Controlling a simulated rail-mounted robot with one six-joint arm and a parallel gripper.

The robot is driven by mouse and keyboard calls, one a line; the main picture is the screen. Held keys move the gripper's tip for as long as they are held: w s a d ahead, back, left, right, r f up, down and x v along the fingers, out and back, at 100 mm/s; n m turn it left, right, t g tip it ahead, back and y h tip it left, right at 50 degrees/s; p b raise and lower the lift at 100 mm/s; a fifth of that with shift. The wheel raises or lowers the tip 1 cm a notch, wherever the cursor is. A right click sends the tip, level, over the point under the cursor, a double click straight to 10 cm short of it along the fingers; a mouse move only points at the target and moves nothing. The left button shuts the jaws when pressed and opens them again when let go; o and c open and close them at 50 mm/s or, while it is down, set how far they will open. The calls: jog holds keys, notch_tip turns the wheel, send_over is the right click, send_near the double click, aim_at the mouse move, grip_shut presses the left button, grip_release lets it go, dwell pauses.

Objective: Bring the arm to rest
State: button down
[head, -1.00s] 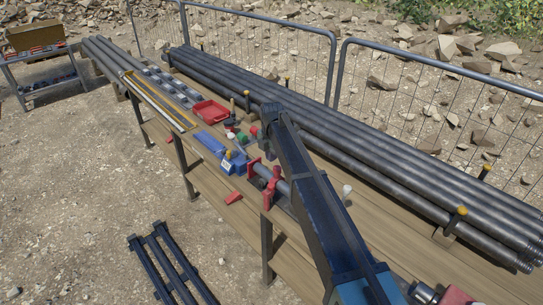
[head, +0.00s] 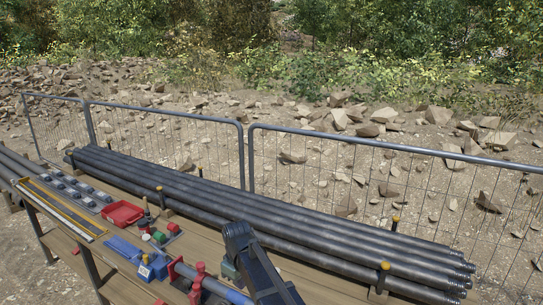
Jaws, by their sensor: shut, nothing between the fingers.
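My arm (head: 262,270) shows at the bottom of the head view, dark blue, rising over the wooden bench. Its elbow end (head: 237,232) stands in front of the pipe stack. The fingers of my gripper are not in view, so I cannot see where they are.
Long grey pipes (head: 270,215) lie stacked along the bench (head: 205,240) between yellow-topped posts. A red tray (head: 122,213), a blue vise (head: 150,268) and small red and green parts sit at left. A mesh fence (head: 340,170) stands behind, with rocky ground beyond.

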jog(key=s+d+f+m+b, duration=0.1)
jog(key=s+d+m, duration=0.4)
jog(key=d, duration=0.8)
jog(key=s+d+f+m+b, duration=0.1)
jog(key=s+d+m, duration=0.5)
jog(key=s+d, duration=0.6)
jog(key=shift+d+f+b, duration=0.35)
jog(key=shift+d+f, duration=0.35)
jog(key=shift+d, duration=0.35)
